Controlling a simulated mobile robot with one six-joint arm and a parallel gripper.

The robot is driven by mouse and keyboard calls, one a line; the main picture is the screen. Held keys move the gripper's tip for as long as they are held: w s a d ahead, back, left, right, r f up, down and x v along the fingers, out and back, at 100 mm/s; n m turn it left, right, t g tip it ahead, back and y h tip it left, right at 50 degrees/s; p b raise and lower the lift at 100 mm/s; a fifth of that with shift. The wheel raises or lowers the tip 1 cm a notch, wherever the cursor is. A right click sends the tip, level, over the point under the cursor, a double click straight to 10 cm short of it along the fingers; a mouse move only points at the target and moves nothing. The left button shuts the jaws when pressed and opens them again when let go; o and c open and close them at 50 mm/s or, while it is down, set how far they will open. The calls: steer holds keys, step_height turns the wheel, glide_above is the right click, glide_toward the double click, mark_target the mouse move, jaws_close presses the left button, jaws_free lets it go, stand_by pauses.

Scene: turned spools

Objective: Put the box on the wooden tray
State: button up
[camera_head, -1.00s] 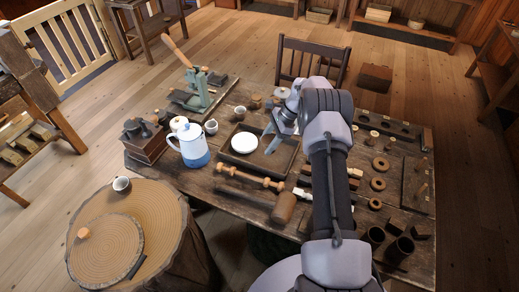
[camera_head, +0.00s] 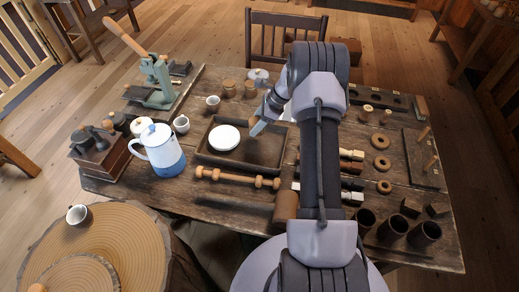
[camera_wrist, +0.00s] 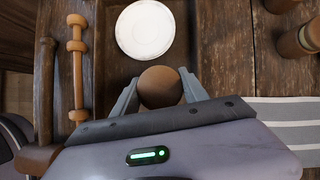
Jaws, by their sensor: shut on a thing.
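A round brown turned box (camera_wrist: 160,87) is between the two fingers of my gripper (camera_wrist: 158,97) in the wrist view, and the gripper is shut on it. In the head view my gripper (camera_head: 258,127) is over the right part of the dark wooden tray (camera_head: 265,150); the box cannot be made out there. The wrist view also shows the tray floor (camera_wrist: 119,72) beside the box. Whether the box touches the tray floor is hidden. A white plate (camera_head: 224,137) lies in the tray's left part, just ahead of the box in the wrist view (camera_wrist: 145,28).
A turned spindle (camera_head: 238,178) and a mallet (camera_head: 285,207) lie in front of the tray. A blue-white pot (camera_head: 160,150) stands to its left. Rings and dark cups (camera_head: 393,226) are at the right.

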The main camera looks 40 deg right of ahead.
steer(key=s, duration=0.2)
steer(key=s+a+b, duration=0.1)
steer(key=s, duration=0.2)
steer(key=s+f, duration=0.1)
steer(key=s, duration=0.1)
steer(key=shift+s+a+b, duration=0.2)
steer(key=shift+s+b, duration=0.2)
steer(key=f, duration=0.1)
steer(key=f+b, duration=0.2)
steer(key=f, duration=0.1)
steer(key=shift+s+a, duration=0.1)
steer(key=shift+s, duration=0.2)
steer(key=shift+r, duration=0.25)
steer(key=shift+f, duration=0.1)
steer(key=o, duration=1.5)
steer(key=shift+f, duration=0.1)
